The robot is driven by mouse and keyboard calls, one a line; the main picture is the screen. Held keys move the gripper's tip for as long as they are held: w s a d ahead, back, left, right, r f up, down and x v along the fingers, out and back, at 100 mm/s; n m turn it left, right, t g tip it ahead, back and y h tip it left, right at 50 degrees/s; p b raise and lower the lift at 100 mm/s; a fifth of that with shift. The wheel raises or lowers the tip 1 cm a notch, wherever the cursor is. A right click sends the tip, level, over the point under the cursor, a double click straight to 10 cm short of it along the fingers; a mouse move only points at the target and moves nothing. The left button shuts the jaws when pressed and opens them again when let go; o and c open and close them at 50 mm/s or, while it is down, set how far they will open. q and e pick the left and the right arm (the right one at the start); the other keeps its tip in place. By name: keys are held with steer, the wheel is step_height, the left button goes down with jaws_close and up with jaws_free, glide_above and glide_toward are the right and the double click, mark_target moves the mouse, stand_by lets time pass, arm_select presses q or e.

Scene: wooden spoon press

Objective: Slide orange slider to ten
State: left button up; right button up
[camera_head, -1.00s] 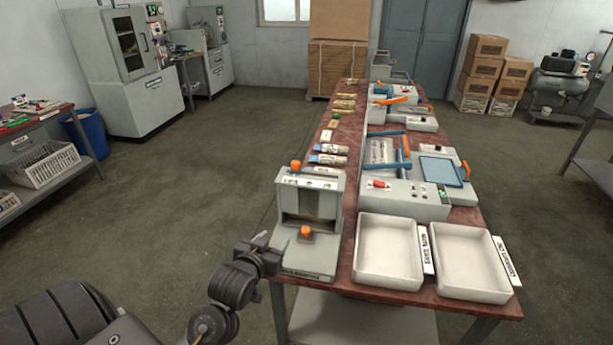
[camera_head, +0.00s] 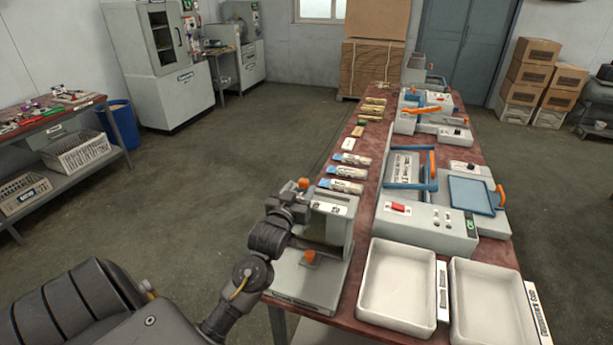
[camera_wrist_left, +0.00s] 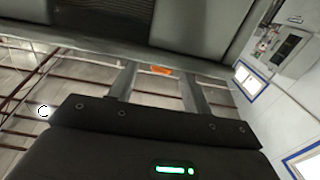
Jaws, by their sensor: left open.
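The grey press (camera_head: 336,232) stands at the near left corner of the long table. One orange knob (camera_head: 304,184) is on its top at the left end, beside a white label strip with small marks that I cannot read. A second orange knob (camera_head: 310,257) is low on its front. My left gripper (camera_head: 292,202) is open, close to the upper knob and in front of the press top; whether it touches is unclear. In the left wrist view an orange part (camera_wrist_left: 161,70) shows between the two open fingers (camera_wrist_left: 157,84), with the grey press body beyond. My right gripper is not in view.
White trays (camera_head: 399,282) stand right of the press, and a grey machine with a red switch (camera_head: 399,208) is behind them. Several small packets (camera_head: 347,173) lie along the table's left edge. The floor left of the table is clear.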

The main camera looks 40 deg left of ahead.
mark_target(305, 179)
arm_select(q)
steer(key=p+x, duration=0.1)
steer(key=x, duration=0.3)
steer(key=shift+w+a+r, duration=0.1)
steer(key=shift+w+a, duration=0.05)
steer(key=shift+a, duration=0.05)
steer(key=shift+w+a, duration=0.2)
steer(key=shift+w, duration=0.5)
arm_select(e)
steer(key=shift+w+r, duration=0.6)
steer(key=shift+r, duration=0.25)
